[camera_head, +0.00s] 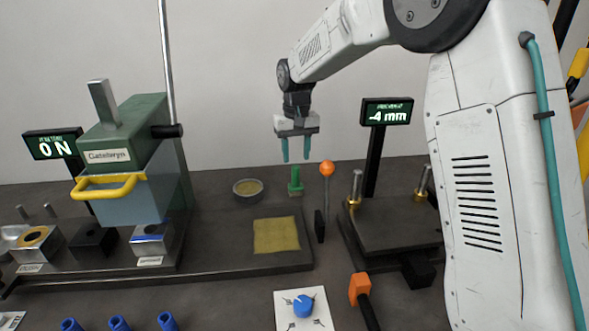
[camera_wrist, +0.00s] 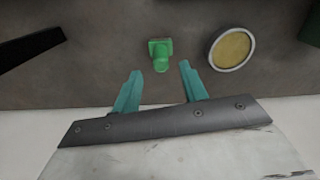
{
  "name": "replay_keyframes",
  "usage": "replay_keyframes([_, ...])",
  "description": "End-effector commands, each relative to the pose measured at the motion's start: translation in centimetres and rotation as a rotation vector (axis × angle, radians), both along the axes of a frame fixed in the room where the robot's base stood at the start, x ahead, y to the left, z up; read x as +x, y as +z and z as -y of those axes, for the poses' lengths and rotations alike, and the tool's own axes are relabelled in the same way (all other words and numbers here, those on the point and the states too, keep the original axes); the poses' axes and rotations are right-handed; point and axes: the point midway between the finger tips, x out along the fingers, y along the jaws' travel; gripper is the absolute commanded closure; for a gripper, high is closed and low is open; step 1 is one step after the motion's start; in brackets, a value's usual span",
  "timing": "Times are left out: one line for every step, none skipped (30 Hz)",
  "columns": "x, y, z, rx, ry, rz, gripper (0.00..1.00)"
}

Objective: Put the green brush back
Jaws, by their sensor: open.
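The green brush (camera_head: 296,183) stands upright on the dark bench in the middle of the head view. In the wrist view the green brush (camera_wrist: 160,53) is seen from above, with its knob and block-like base. My gripper (camera_head: 299,160) is open and empty, above the brush, with its teal fingers pointing down. In the wrist view my gripper (camera_wrist: 158,78) has its two fingers apart, and the brush shows beyond the gap between them, not between the fingertips. A round dish (camera_head: 248,189) with a yellowish inside lies left of the brush; it also shows in the wrist view (camera_wrist: 232,48).
A yellow square pad (camera_head: 276,235) lies in front of the brush. An orange-topped rod (camera_head: 327,170) stands close to its right. A green press (camera_head: 133,150) is at left, a plate with brass posts (camera_head: 395,228) at right. A blue knob (camera_head: 303,306) and several blue cylinders are in front.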

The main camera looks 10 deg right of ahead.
Motion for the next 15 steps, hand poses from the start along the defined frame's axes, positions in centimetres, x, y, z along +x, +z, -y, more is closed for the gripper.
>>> replay_keyframes([0.0, 1.0, 0.0, 0.0, 0.0, 0.003, 0.57])
replay_keyframes([0.0, 1.5, 0.0, 0.0, 0.0, 0.003, 0.57])
replay_keyframes([0.1, 2.1, 0.0, 0.0, 0.0, 0.003, 0.57])
replay_keyframes([0.0, 2.5, 0.0, 0.0, 0.0, 0.002, 0.57])
replay_keyframes([0.0, 2.8, 0.0, 0.0, 0.0, 0.001, 0.57])
replay_keyframes([0.0, 3.2, 0.0, 0.0, 0.0, 0.001, 0.57])
replay_keyframes([0.0, 3.5, 0.0, 0.0, 0.0, 0.002, 0.57])
replay_keyframes([0.0, 3.7, 0.0, 0.0, 0.0, 0.001, 0.57])
replay_keyframes([0.0, 3.8, 0.0, 0.0, 0.0, 0.001, 0.57])
replay_keyframes([0.0, 3.9, 0.0, 0.0, 0.0, 0.0, 0.57])
replay_keyframes([0.0, 4.0, 0.0, 0.0, 0.0, 0.0, 0.57])
replay_keyframes([0.0, 4.0, 0.0, 0.0, 0.0, 0.0, 0.57])
replay_keyframes([0.0, 4.0, 0.0, 0.0, 0.0, 0.0, 0.57])
replay_keyframes([0.0, 4.1, 0.0, 0.0, 0.0, 0.0, 0.57])
replay_keyframes([-0.2, 4.2, 0.1, 0.0, 0.0, 0.001, 0.57])
